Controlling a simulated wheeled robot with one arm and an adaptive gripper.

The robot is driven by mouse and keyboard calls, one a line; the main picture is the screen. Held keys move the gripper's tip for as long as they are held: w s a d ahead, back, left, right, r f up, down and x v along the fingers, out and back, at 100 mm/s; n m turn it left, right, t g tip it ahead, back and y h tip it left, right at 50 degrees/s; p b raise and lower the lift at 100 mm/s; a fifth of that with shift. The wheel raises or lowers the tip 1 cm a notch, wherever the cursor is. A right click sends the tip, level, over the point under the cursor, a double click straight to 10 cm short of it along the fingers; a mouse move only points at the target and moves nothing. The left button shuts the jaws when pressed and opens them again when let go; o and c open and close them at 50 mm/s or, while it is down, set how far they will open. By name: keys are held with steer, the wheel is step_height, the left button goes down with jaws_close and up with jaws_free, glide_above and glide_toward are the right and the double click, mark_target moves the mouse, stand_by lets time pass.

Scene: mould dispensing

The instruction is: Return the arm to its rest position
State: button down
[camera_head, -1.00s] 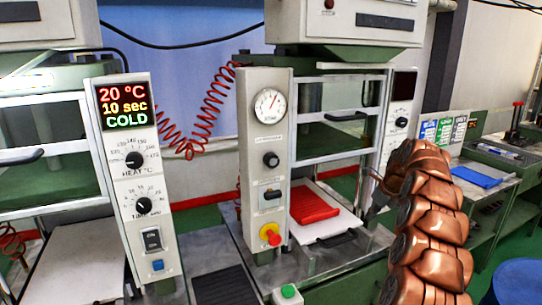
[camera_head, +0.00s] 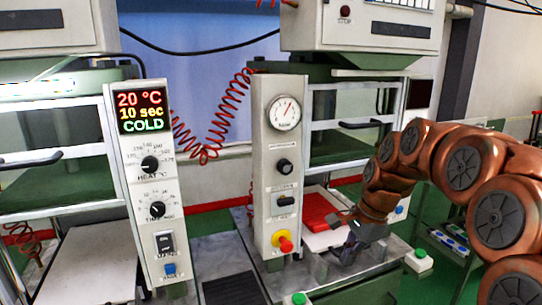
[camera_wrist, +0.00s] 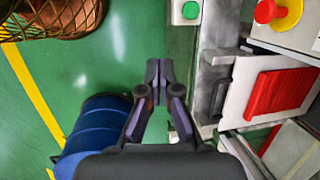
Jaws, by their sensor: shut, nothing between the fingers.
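My copper-coloured arm reaches in from the right in the head view, and its dark gripper (camera_head: 350,248) hangs low in front of the press on the right. In the wrist view my gripper (camera_wrist: 158,72) has its fingertips together with nothing between them. It is over the green floor, beside the press bench edge. A red mould block (camera_head: 318,208) sits on a white plate in that press, partly hidden by my arm. In the wrist view the red block (camera_wrist: 278,92) and the white plate (camera_wrist: 238,98) lie to the right, apart from the fingers.
A control panel (camera_head: 150,190) reads 20 °C, 10 sec, COLD. The right press column (camera_head: 283,165) carries a gauge and a red stop knob. A blue drum (camera_wrist: 95,130) stands at lower left in the wrist view. Green floor (camera_wrist: 90,60) is open left of the fingers.

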steer(key=s+f+n+g+h, duration=0.1)
steer(key=s+n, duration=0.3)
steer(key=s, duration=0.7)
steer(key=s+f+n+h, duration=0.1)
steer(key=s+f+n, duration=0.3)
steer(key=s, duration=0.7)
steer(key=s+f+n+g, duration=0.1)
steer(key=s+n, duration=0.4)
steer(key=s, duration=0.6)
steer(key=shift+d+f+g+h, duration=0.2)
steer(key=shift+f+g+h, duration=0.15)
steer(key=shift+f, duration=0.35)
